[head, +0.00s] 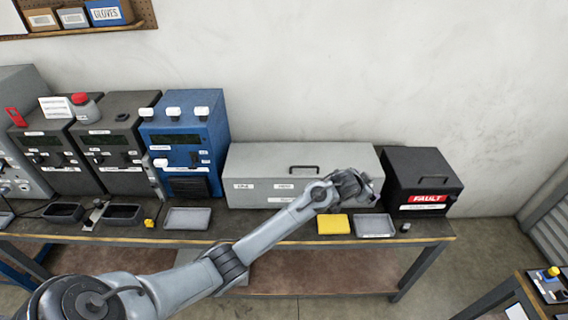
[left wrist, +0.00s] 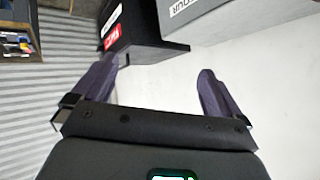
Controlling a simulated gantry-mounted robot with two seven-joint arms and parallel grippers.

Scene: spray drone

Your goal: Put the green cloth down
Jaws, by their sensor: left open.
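I see no green cloth in either view. My left gripper (head: 358,188) is raised in front of the right part of the long grey case, near the black box. In the left wrist view my left gripper (left wrist: 158,88) has its two dark fingers spread apart, with only pale wall between them and nothing held. A folded yellow cloth or pad (head: 333,224) lies on the bench below the gripper, apart from it. My right gripper is not in view.
The bench (head: 285,224) carries the long grey case (head: 255,160), a black box marked FAULT (head: 420,175), a blue unit (head: 187,135) and shallow grey trays (head: 375,225). Another table (head: 530,300) stands at lower right. The bench's front edge is narrow.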

